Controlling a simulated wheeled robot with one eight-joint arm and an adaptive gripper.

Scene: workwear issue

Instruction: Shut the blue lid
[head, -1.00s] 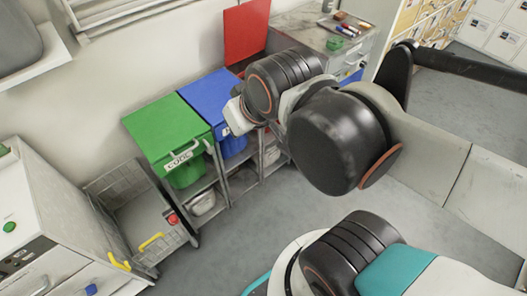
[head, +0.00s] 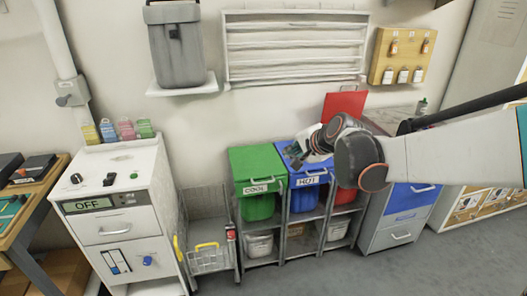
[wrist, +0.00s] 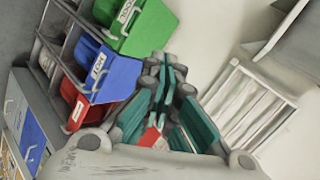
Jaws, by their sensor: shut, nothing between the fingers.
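The blue lid (head: 292,152) lies flat on the bin labelled HOT, level with the green lid beside it. My arm partly hides its right side. It also shows in the wrist view (wrist: 122,76), closed over its bin. My gripper (head: 296,157) is at the blue lid, over its upper face; I cannot tell whether it touches. In the wrist view my gripper (wrist: 165,72) has its teal fingers together and empty, beside the blue and green lids.
The green lid (head: 257,162) labelled COOL is down on the left. The red lid (head: 343,106) stands upright on the right. A wire basket cart (head: 208,257) and a white cabinet (head: 117,205) stand further left. The floor in front is clear.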

